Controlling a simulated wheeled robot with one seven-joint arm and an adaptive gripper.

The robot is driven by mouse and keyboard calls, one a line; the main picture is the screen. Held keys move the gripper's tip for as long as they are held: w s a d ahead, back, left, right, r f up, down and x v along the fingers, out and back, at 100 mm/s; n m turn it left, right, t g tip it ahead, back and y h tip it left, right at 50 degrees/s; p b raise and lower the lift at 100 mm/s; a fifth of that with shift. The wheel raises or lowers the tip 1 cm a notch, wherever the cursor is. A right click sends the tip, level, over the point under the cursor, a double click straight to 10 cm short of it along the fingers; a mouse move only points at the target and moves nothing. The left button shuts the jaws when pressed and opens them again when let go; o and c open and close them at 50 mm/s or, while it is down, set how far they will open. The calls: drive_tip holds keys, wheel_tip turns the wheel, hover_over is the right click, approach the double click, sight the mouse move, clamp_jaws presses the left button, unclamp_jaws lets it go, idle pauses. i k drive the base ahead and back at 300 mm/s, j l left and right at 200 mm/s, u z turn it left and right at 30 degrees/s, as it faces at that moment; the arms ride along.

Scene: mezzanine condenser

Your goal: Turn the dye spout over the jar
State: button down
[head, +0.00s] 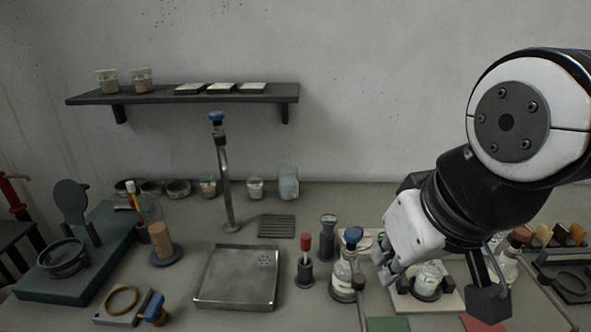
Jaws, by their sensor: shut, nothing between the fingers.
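My gripper (386,274) is at the right of the bench, pointing down and left, with its fingers shut and empty. It is beside a glass flask with a blue top (343,278) and partly covers what lies behind it. A tall metal tap-like post with a blue knob (224,175) stands at the back centre.
A shallow metal tray (216,292) lies at front centre, with a red-topped holder (305,262) and a grey cylinder (328,232) to its right. Small jars line the wall. A shelf (185,96) hangs above. A stoppered flask (507,262) and a rack (568,268) stand far right.

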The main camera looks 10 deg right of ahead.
sight(545, 277)
drive_tip(key=z, duration=1.35)
